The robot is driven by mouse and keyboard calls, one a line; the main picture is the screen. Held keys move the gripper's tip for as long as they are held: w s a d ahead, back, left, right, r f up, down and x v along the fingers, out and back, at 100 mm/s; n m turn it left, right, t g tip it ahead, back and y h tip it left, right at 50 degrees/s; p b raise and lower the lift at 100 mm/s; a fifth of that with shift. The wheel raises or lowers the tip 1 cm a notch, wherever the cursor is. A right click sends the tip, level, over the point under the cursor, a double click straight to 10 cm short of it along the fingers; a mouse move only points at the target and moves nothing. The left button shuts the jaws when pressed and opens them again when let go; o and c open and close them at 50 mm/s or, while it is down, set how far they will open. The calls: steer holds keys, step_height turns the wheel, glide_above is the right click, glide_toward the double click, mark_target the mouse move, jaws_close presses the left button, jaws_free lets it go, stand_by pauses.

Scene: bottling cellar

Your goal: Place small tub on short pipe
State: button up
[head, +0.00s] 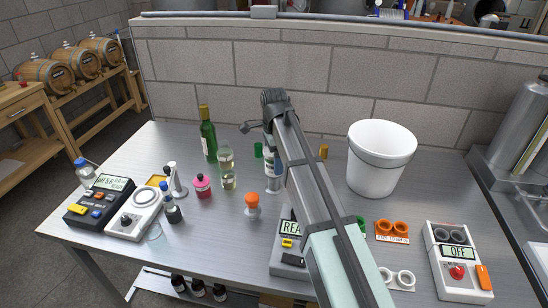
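I cannot tell for sure which thing is the small tub or the short pipe. A large white bucket (380,160) stands upright at the back right. A small green cylinder (258,150) and a small yellow one (323,152) stand near the back, either side of my arm. My gripper (256,124) is at the arm's far end, above the back of the table; its fingers are too small and partly hidden to read. My arm hides part of the table's middle.
A green bottle (208,134), a clear bottle (227,168) and an orange-topped piece (252,204) stand left of my arm. Meters (98,199) line the left edge; another device (458,262) is at right. A block wall (240,70) closes the back. Bare steel shows front left of centre.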

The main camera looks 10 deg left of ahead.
steer(key=shift+r, duration=0.1)
step_height(320, 180, up, 12)
steer(key=shift+r, duration=0.1)
stand_by(0.7)
